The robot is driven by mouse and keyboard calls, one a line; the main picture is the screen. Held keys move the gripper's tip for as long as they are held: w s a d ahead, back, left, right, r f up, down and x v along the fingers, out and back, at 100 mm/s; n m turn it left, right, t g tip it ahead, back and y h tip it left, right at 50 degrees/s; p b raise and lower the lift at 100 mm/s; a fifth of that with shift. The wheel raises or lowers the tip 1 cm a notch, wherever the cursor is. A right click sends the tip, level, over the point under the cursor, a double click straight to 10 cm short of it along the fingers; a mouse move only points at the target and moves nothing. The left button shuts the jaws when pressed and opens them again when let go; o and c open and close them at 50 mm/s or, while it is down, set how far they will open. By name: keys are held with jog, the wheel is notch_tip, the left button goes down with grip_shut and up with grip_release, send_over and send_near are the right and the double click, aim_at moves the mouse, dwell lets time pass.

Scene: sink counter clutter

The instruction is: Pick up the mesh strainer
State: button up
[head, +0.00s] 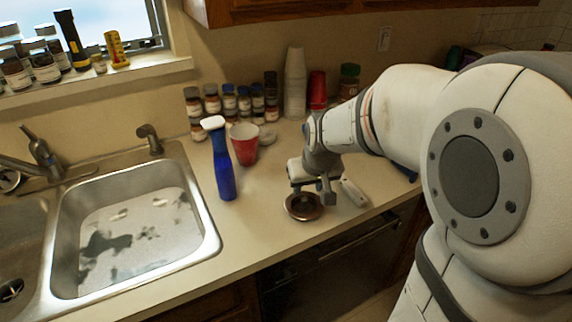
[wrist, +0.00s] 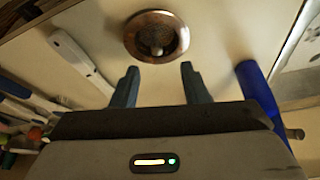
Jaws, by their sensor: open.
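The mesh strainer (head: 304,206) is a small round metal piece with a dark rim, lying on the counter near its front edge. In the wrist view the strainer (wrist: 156,36) shows a brownish rim and a pale knob in its middle. My gripper (head: 325,192) is just above and beside the strainer in the head view. In the wrist view my gripper (wrist: 158,75) is open, with its two dark fingers apart and nothing between them. The strainer lies just beyond the fingertips, roughly centred between them.
A white-handled tool (wrist: 83,60) lies on the counter beside the strainer. Several jars (head: 229,102) and stacked white cups (head: 295,85) line the wall.

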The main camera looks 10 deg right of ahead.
aim_at(304, 198)
jog(key=x, duration=0.8)
jog(key=shift+w+d+r+p, duration=0.1)
jog(key=shift+w+d+p, duration=0.2)
jog(key=shift+p, duration=0.1)
jog(key=shift+c, duration=0.3)
grip_shut()
